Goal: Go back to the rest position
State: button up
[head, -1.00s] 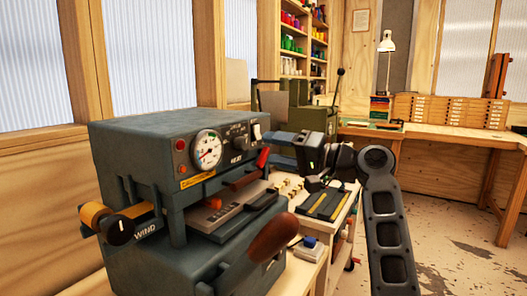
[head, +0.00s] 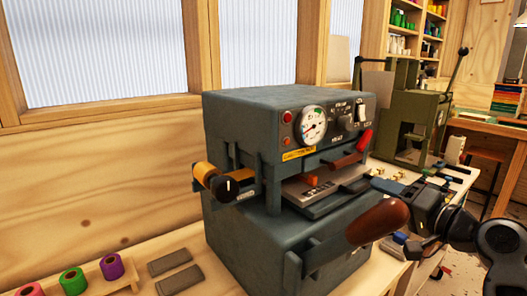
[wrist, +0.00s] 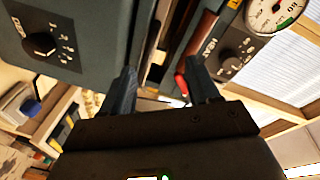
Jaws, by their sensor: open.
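My gripper (head: 376,186) is at the right of the head view, in front of the right side of a dark grey foil press (head: 255,110). In the wrist view my gripper (wrist: 162,88) shows two dark fingers spread apart with nothing held between them. The press front fills the top of the wrist view, close beyond the fingers. A red-tipped lever (wrist: 182,84) appears between the fingers there, and a gauge (wrist: 270,12) is at the top right. Whether the fingers touch the press, I cannot tell.
The press has a brown handle (head: 378,222) near my arm and an orange foil roll (head: 207,177) on its left. Pink, green and purple rolls (head: 73,281) stand on a wooden holder at the lower left, beside grey blocks (head: 175,270). A green machine (head: 405,120) stands behind.

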jog(key=s+f+h, duration=0.7)
jog(key=s+f, duration=1.4)
jog(key=s, duration=0.2)
jog(key=s+a+r+n+h, duration=0.1)
jog(key=s+a+n, duration=0.2)
jog(key=s, duration=1.4)
jog(key=s+a+r+n, duration=0.2)
jog(key=s+r+n, duration=0.2)
jog(key=s+r, duration=0.3)
jog(key=s, duration=0.4)
jog(key=shift+s+a+r+y, duration=0.25)
jog(key=shift+a+r+y, duration=0.05)
jog(key=shift+a+r, duration=0.1)
